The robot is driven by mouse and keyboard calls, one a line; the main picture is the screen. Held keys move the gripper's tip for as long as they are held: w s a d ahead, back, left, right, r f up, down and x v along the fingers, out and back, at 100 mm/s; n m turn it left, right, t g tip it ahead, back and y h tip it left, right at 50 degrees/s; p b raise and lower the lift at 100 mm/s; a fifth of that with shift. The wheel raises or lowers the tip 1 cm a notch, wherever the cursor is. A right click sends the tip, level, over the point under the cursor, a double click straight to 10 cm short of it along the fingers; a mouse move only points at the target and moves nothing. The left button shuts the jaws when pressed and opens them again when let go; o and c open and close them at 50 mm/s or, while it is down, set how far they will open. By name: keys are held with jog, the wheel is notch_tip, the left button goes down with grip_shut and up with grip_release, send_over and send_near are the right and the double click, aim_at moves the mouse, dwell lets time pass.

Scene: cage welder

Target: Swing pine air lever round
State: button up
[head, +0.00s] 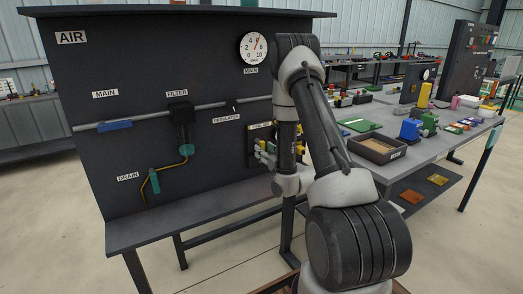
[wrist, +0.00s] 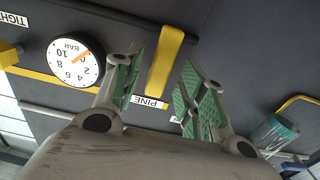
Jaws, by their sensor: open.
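In the wrist view a yellow lever (wrist: 163,66) stands out from the dark panel just above the PINE label (wrist: 152,103), which is partly covered by my gripper. My gripper (wrist: 160,76) is open, its two green-padded fingers on either side of the lever. A gap shows on both sides, and I see no contact.
A round BAR gauge (wrist: 76,61) sits close left of my fingers in the wrist view. A yellow pipe runs near it, and a teal-topped clear cup (wrist: 276,132) is at right. The head view shows the AIR board (head: 80,80) and a workbench (head: 405,160) with a brown tray (head: 376,150).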

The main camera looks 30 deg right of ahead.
jog(key=shift+w, duration=1.4)
grip_shut()
